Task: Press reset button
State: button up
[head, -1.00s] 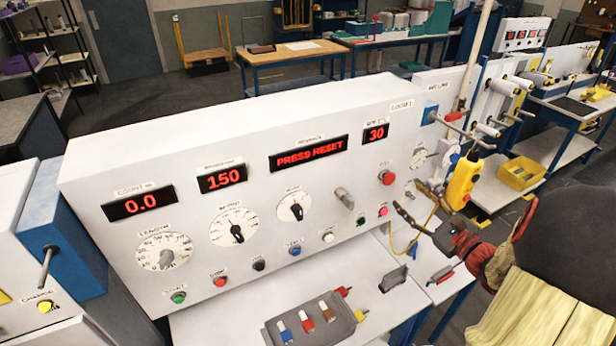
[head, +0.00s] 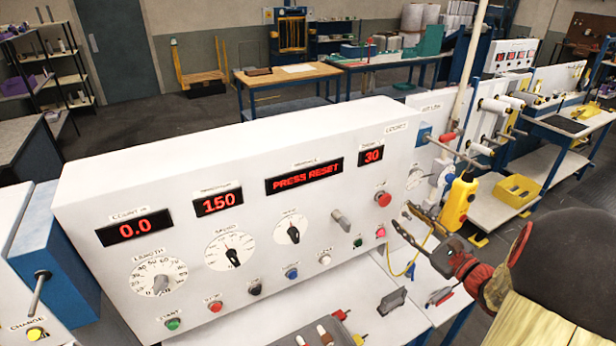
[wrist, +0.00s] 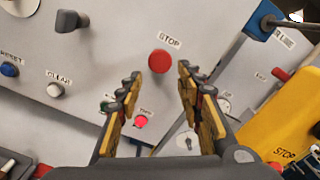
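The reset button (head: 291,273) is a blue button on the lower row of the white control panel (head: 110,195). It also shows in the wrist view at the far left edge, as a blue button (wrist: 9,69) under a RESET label. The panel's red display (head: 304,179) reads PRESS RESET. My gripper (head: 403,216) is in front of the panel's right end, well to the right of the reset button. In the wrist view my gripper (wrist: 158,80) is open and empty, its fingers either side of the red stop button (wrist: 159,61).
A white clear button (head: 325,256) sits right of the reset button and a black one (head: 255,289) left of it. A grey knob (head: 341,219) sticks out above the row. A yellow pendant box (head: 458,202) hangs right of the panel. A grey tray (head: 320,335) lies below.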

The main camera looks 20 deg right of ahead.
grip_shut()
dwell(1.5)
